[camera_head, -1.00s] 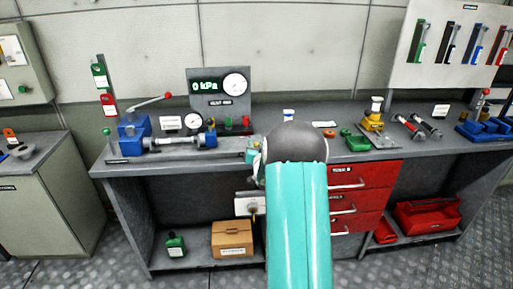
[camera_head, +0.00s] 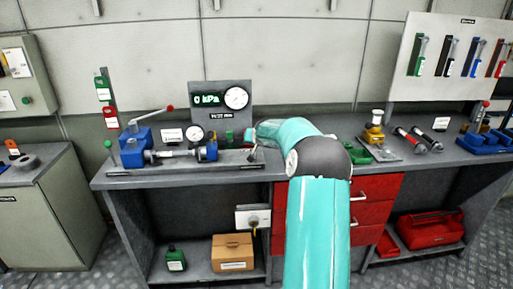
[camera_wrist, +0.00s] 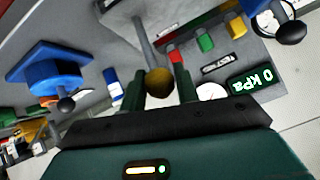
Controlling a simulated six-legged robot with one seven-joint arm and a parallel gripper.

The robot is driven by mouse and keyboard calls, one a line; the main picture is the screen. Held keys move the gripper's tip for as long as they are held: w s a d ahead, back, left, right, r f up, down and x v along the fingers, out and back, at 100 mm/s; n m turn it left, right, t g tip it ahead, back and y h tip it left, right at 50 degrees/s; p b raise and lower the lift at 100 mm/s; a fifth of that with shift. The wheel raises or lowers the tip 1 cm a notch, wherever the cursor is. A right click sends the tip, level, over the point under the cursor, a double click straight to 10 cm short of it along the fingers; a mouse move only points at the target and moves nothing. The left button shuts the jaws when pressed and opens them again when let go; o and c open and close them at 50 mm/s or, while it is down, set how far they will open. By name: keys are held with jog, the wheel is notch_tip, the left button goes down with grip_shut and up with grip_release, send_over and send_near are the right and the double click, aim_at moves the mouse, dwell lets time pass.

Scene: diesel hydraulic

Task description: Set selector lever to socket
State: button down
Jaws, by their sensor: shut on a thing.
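The selector lever (camera_wrist: 146,45), a grey rod ending in a brass-coloured ball knob, shows in the wrist view. My gripper (camera_wrist: 158,88) has its two dark green fingers on either side of the knob and is shut on the lever's end. Behind the fingers are red, green and yellow blocks in a row. In the head view my teal arm reaches left over the bench, and my gripper (camera_head: 250,144) is small beside the gauge panel. The lever and its socket position cannot be made out there.
The gauge panel (camera_head: 220,109) reads 0 kPa. A blue pump (camera_head: 135,150) with a red-knobbed handle and a cylinder rig stand left on the bench (camera_head: 130,180). Red drawers (camera_head: 372,200) sit below my arm.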

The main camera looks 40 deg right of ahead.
jog(key=shift+w+d+r, duration=0.15)
jog(key=shift+w+d, duration=0.2)
jog(key=shift+w, duration=0.2)
jog(key=shift+w+d+r, duration=0.15)
jog(key=shift+w+d, duration=0.2)
jog(key=shift+w, duration=0.15)
jog(key=shift+w+d, duration=0.35)
jog(key=shift+w, duration=0.2)
jog(key=c, duration=1.1)
grip_release()
jog(key=shift+f, duration=0.1)
jog(key=v, duration=1.4)
jog(key=shift+f, duration=0.1)
